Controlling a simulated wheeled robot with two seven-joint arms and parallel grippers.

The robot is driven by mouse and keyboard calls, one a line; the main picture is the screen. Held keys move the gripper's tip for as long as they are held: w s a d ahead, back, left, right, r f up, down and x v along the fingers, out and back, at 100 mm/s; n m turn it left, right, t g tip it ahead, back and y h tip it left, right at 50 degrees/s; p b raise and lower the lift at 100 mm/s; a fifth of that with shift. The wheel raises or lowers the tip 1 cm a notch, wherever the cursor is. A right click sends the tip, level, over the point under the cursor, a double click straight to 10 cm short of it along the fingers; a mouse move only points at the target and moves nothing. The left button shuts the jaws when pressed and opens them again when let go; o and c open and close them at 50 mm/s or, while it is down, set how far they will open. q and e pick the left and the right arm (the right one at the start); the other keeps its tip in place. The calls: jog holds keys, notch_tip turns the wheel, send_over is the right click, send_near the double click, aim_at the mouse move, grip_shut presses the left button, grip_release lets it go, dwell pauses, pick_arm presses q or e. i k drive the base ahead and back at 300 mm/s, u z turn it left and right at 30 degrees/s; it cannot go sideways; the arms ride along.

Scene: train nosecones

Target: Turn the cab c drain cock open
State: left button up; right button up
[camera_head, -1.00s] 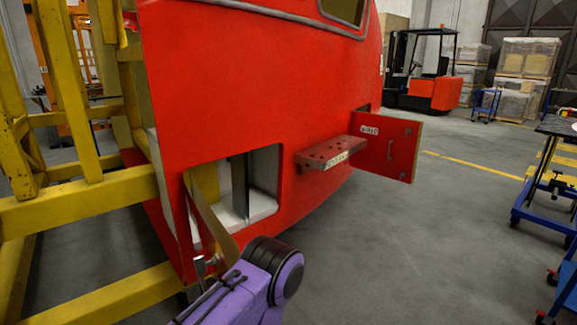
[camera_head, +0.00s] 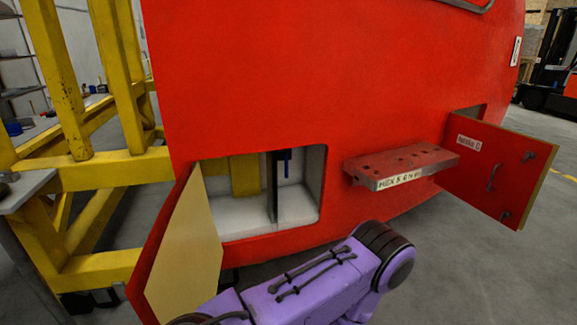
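The red nosecone (camera_head: 330,80) fills the middle of the head view. Its lower left opening (camera_head: 235,222) shows a pale floor, a yellow part at the left and a dark upright divider. An open hatch door (camera_head: 186,255) with a tan inner face stands at the left of the opening. A purple arm of mine crosses the bottom of the view. Neither gripper shows.
A red perforated ledge (camera_head: 400,165) juts out right of the opening. Beyond it, a labelled red door (camera_head: 497,170) stands open. A yellow frame (camera_head: 95,170) stands at the left.

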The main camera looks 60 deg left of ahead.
aim_at(285, 154)
jog(key=u, duration=0.7)
jog(key=i, duration=1.15)
jog(key=u, duration=0.7)
